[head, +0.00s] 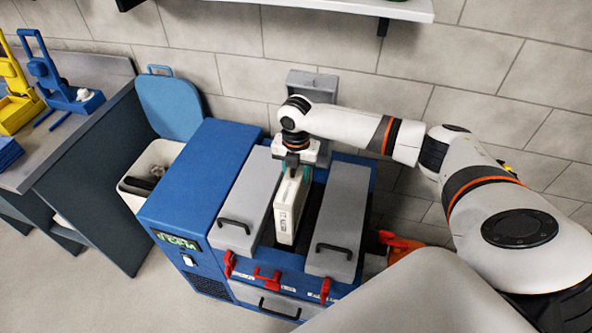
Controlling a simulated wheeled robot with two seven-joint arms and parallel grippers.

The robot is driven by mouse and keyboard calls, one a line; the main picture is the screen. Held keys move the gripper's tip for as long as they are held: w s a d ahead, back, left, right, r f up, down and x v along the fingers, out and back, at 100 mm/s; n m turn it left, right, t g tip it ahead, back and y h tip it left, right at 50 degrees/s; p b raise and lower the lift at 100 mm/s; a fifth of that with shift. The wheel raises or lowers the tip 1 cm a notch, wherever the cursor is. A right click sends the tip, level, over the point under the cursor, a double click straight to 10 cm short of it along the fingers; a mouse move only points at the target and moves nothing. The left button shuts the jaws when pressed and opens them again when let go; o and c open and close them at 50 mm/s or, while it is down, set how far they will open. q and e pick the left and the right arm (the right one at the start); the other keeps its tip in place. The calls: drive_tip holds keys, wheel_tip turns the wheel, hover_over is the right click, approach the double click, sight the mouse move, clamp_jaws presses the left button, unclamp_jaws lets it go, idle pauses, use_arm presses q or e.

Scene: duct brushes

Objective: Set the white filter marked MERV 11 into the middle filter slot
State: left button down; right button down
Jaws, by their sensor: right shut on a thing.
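A white filter (289,207) stands on edge in the opening between two grey lids on the blue machine (190,180). It is upright and its lower part is hidden inside the middle slot (269,231); I cannot tell how deep it sits. The mark on its front face is too small to read. My right gripper (293,170) points down over the filter's rear end and is shut on it. My left gripper is not in view.
The grey lids at left (245,200) and right (340,215) flank the middle slot closely. Red latches (266,278) line the machine's front. A white bin with a blue lid (170,103) stands at left, beside a workbench (75,135). A shelf (370,8) overhangs the wall.

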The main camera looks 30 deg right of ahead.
drive_tip(key=shift+f+b, duration=2.4)
drive_tip(key=shift+f, duration=2.1)
wheel_tip(320, 180, down, 11)
drive_tip(key=b, duration=0.7)
